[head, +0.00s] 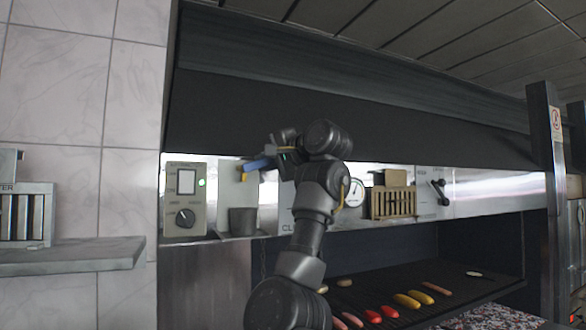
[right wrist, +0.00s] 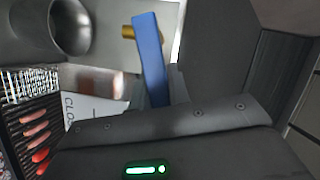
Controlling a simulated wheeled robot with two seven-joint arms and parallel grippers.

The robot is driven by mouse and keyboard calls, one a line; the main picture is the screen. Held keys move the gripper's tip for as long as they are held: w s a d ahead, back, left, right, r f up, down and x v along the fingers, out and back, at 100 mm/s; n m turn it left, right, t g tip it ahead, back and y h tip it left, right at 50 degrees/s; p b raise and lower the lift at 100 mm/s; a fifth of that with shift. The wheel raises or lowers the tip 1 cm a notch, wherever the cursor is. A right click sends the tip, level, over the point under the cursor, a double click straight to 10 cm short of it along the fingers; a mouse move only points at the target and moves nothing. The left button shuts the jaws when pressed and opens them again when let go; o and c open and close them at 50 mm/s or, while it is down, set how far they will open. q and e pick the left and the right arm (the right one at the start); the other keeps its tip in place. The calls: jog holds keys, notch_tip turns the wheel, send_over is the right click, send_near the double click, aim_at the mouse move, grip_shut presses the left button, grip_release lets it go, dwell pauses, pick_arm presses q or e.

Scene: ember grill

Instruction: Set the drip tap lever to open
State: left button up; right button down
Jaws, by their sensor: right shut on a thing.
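The drip tap lever is a blue bar (head: 256,164) on the steel front panel, left of the middle in the head view. It also shows in the right wrist view as a blue bar (right wrist: 150,58) beside a short brass stub (right wrist: 128,31). My right gripper (head: 279,155) is shut on the blue lever at its right end; its fingers are partly hidden by the wrist. A dark cup (head: 243,221) sits below the lever. A label (right wrist: 95,110) with partly readable letters, "CLOS", lies near the gripper. My left gripper is not in view.
A control box with a knob (head: 185,217) and a green light is left of the lever. A round gauge (head: 356,192), a slatted wooden box (head: 392,203) and a black handle (head: 440,192) are to the right. Sausages and peppers lie on the grill (head: 450,309) below. A shelf (head: 70,257) juts out at left.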

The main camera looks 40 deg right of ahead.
jog(key=shift+w+a+r+n+g+h+p, duration=0.15)
jog(key=shift+a+r+n+g+h, duration=0.45)
jog(key=shift+n, duration=0.85)
jog(key=shift+w+a+r+n+g+h+p, duration=0.15)
jog(key=shift+a+r+n+g+h, duration=0.2)
jog(key=shift+a+n+h, duration=0.8)
jog(key=shift+w+a+r+n+g+h+p, duration=0.2)
jog(key=shift+r+n+g+h, duration=0.25)
jog(key=shift+n, duration=1.35)
jog(key=shift+a, duration=0.1)
jog(key=c, duration=1.3)
grip_release()
jog(key=shift+s+r, duration=0.1)
jog(key=shift+r, duration=0.05)
jog(key=b+v, duration=0.5)
jog(key=v, duration=0.5)
jog(key=shift+s+a+r, duration=0.1)
jog(key=shift+s+r, duration=0.05)
jog(key=shift+s, duration=0.2)
